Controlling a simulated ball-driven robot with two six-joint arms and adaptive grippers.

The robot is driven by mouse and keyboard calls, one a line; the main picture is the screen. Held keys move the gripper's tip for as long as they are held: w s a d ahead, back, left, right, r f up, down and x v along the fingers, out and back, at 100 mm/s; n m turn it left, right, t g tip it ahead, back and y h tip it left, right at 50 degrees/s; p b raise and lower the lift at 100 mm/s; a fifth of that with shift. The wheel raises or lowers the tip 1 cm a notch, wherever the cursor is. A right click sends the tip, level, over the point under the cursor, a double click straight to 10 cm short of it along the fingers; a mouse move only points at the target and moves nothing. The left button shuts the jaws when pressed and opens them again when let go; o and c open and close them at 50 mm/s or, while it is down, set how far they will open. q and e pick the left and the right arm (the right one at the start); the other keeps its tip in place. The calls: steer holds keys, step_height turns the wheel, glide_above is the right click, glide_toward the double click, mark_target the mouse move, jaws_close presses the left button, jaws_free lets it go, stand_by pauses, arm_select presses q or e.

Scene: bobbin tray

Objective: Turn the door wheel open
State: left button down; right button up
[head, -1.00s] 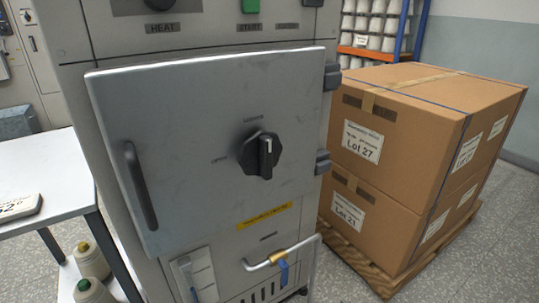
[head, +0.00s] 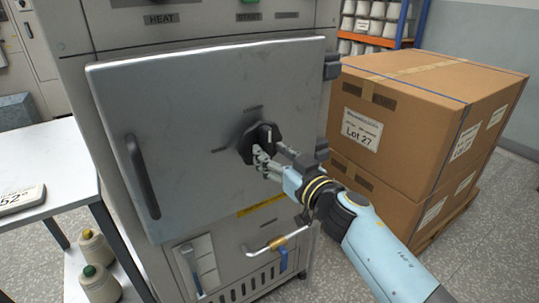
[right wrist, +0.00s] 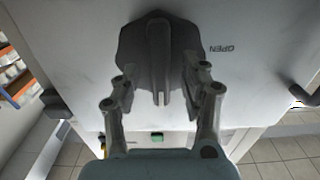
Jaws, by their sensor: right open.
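The door wheel (head: 262,133) is a black knob with a raised grip bar, on the grey metal door (head: 190,95). A white mark on it points up, towards the small label above. In the right wrist view the wheel's grip bar (right wrist: 158,45) stands between the two fingers of my right gripper (right wrist: 161,88), with a gap on each side. My right gripper (head: 264,160) is open in front of the wheel and hides its lower part. The OPEN label (right wrist: 224,49) reads upside down beside the wheel. The door lies shut against the cabinet. My left gripper is not in view.
A vertical dark door handle (head: 142,176) is at the door's left side. A bent metal pipe with a blue lever (head: 283,259) sits below the door. Stacked cartons (head: 420,120) on a pallet stand at the right, a white table (head: 45,160) at the left.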

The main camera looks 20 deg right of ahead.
steer(key=shift+w+a, duration=0.2)
steer(key=shift+w, duration=0.5)
jaws_close()
